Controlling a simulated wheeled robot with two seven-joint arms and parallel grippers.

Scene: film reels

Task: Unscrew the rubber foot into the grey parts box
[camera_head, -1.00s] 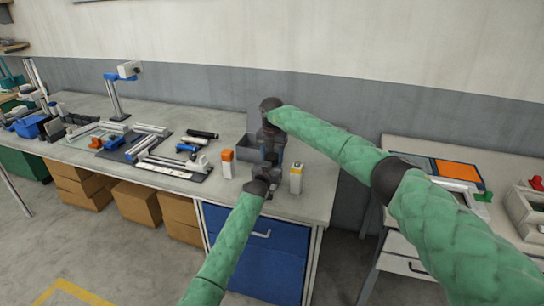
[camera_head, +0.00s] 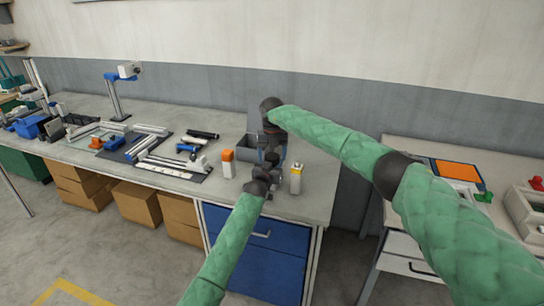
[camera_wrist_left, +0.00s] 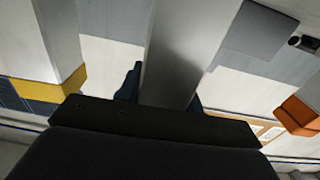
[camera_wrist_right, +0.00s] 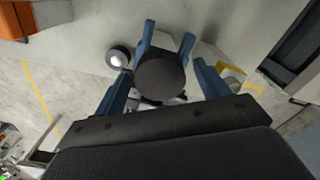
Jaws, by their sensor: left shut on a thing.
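The black round rubber foot (camera_wrist_right: 160,75) faces the right wrist camera, on the end of a grey bar (camera_wrist_left: 183,45). My left gripper (camera_wrist_left: 163,88) is shut on this bar, with blue fingers on both sides of it. My right gripper (camera_wrist_right: 163,70) is above the foot. Its blue fingers stand on either side of the foot with a small gap, so it looks open. The grey parts box (camera_head: 247,146) is on the bench just behind and left of the grippers in the head view. Its inside is mostly hidden.
A black mat (camera_head: 150,168) with bars and tools lies further left.

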